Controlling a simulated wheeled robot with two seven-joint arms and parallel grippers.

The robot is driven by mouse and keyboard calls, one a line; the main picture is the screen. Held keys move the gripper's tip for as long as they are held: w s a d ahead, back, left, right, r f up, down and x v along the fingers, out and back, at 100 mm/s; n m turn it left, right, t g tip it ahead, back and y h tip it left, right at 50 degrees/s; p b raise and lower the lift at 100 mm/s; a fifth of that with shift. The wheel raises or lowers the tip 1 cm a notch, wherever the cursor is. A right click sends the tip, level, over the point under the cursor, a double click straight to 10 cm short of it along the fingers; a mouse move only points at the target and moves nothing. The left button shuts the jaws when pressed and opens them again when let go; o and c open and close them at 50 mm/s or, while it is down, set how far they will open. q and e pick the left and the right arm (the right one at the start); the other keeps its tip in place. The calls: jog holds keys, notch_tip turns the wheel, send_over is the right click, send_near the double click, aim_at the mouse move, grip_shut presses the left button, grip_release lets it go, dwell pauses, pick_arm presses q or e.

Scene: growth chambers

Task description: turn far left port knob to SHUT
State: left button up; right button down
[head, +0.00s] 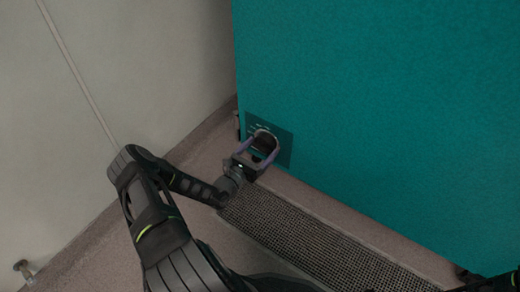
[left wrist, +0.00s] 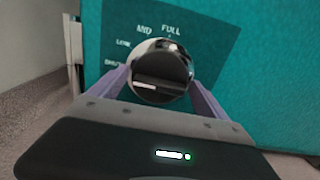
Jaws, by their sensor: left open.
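The port knob (left wrist: 162,70) is round, dark and shiny, on a dark teal label plate (left wrist: 215,35). MID and FULL are readable on the plate, with two smaller words at left, the lowest apparently SHUT. A pale-edged bar crosses the knob's face; I cannot tell which word it points to. In the head view the knob (head: 264,142) is low on the left end of the teal chamber wall. My left gripper (head: 258,149) is open, its purple fingers on either side of the knob. I cannot tell whether they touch it.
The teal chamber (head: 390,110) fills the right side. A pale wall (head: 110,60) stands at left, with a narrow gap to the chamber. A dark mesh strip (head: 310,240) lies on the floor along the chamber. A small metal fitting (head: 24,268) is at lower left.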

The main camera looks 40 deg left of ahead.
pick_arm(q)
jog(key=s+p, duration=0.2)
jog(key=s, duration=0.5)
jog(key=shift+s+p, duration=0.3)
jog(key=shift+s, duration=0.1)
